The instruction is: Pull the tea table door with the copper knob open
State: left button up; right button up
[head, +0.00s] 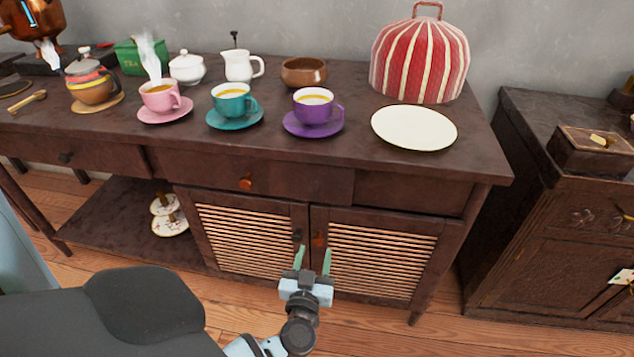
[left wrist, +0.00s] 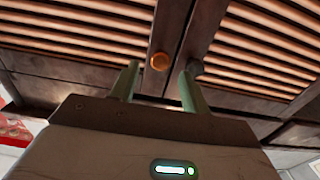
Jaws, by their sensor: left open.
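The tea table (head: 365,172) has two slatted doors side by side under its top. The right door (head: 375,262) carries the copper knob (head: 319,239) near its inner edge; the left door (head: 250,238) has a dark knob (head: 297,235). Both doors look shut. My left gripper (head: 313,261) is open and empty just in front of the doors, fingers pointing at the copper knob. In the left wrist view the copper knob (left wrist: 160,61) appears between the fingertips (left wrist: 158,78); contact cannot be told. The dark knob (left wrist: 195,68) is beside one finger. My right gripper is not in view.
A drawer with a copper-coloured knob (head: 245,183) sits above the doors. Cups, saucers, a cream plate (head: 413,127) and a striped tea cosy (head: 420,62) stand on top. A dark cabinet (head: 550,230) stands at the right. Wooden floor in front is clear.

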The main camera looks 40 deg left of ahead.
pick_arm(q)
jog(key=shift+b+x, duration=0.3)
jog(key=shift+x, duration=1.1)
grip_shut()
